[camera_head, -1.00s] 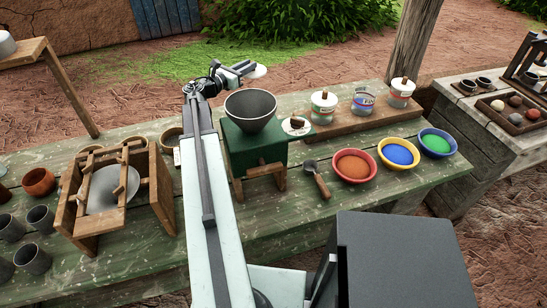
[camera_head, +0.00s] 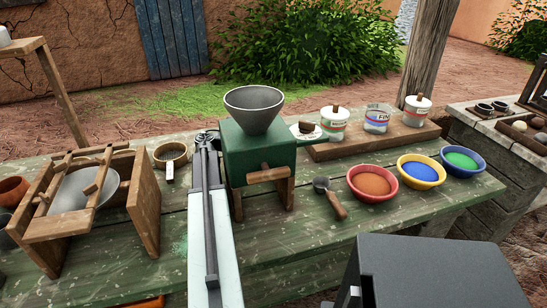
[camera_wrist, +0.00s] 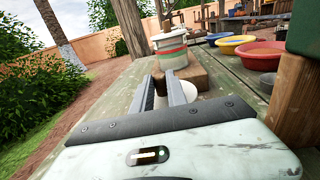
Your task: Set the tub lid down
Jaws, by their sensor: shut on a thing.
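My gripper (camera_wrist: 163,92) shows in the wrist view, its two fingers pointing ahead toward a striped white tub (camera_wrist: 170,45). It is shut on the tub lid, which is mostly hidden; a white rounded edge (camera_wrist: 190,89) by the right finger may be part of it. In the head view the green mill hides my gripper. The middle tub (camera_head: 377,119) on the board has no lid. The left tub (camera_head: 334,124) and right tub (camera_head: 417,108) wear lids with wooden knobs.
The green mill (camera_head: 258,153) with its grey hopper (camera_head: 253,108) stands beside my arm. Red (camera_head: 372,183), yellow (camera_head: 421,171) and blue (camera_head: 462,162) bowls and a scoop (camera_head: 330,197) sit in front of the wooden board (camera_head: 370,142). A sieve frame (camera_head: 144,200) stands left.

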